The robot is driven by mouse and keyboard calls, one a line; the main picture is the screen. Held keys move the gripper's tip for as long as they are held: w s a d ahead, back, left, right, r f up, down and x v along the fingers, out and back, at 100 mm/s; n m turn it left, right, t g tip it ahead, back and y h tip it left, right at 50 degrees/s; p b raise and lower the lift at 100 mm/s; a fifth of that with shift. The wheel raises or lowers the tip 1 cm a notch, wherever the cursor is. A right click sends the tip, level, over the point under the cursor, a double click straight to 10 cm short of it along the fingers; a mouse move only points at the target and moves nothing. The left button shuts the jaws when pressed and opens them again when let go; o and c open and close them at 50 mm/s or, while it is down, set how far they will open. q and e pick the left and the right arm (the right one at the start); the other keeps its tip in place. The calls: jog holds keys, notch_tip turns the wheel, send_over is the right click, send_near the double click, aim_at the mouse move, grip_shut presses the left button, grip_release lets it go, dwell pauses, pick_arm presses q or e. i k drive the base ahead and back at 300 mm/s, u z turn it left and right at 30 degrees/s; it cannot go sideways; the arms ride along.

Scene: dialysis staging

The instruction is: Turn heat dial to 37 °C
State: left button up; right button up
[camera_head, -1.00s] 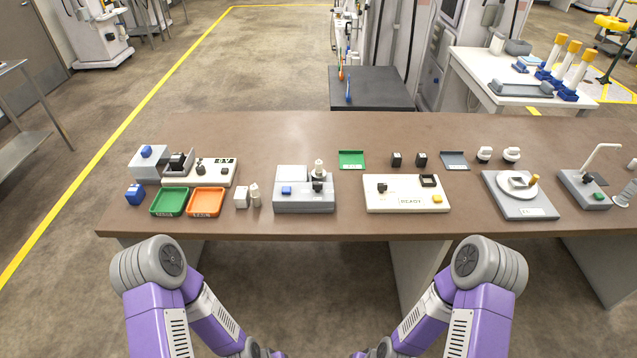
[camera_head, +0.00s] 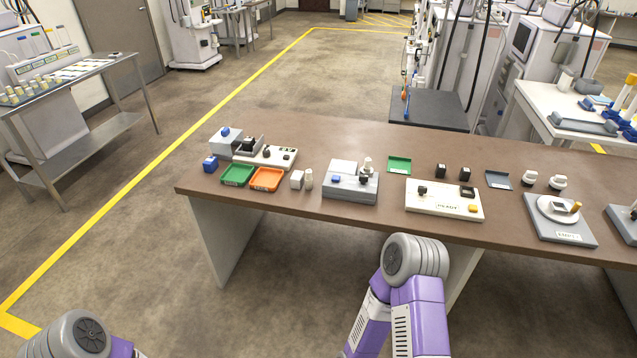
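Several small devices with knobs stand on the brown table (camera_head: 330,235); I cannot tell which knob is the heat dial. A grey box (camera_head: 350,196) has a blue button, a dark knob and a pale upright piece. A cream panel (camera_head: 440,207) to its right has a dark knob and a yellow button. A grey base (camera_head: 572,233) farther right carries a round white plate with an orange-tan peg. A cream panel (camera_head: 270,160) with dark knobs is at the left. Markings are too small to read surely. Both my arms show at the bottom; their grippers are outside the view.
A green tray (camera_head: 238,175) and an orange tray (camera_head: 266,179) lie near the table's left front. A metal cart (camera_head: 75,160) stands at the left, white machines (camera_head: 450,60) behind. Open floor lies left of the table.

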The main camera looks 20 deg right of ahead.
aim_at(364, 178)
jog(key=u, duration=0.25)
jog(key=i, duration=1.05)
jog(key=z, duration=0.85)
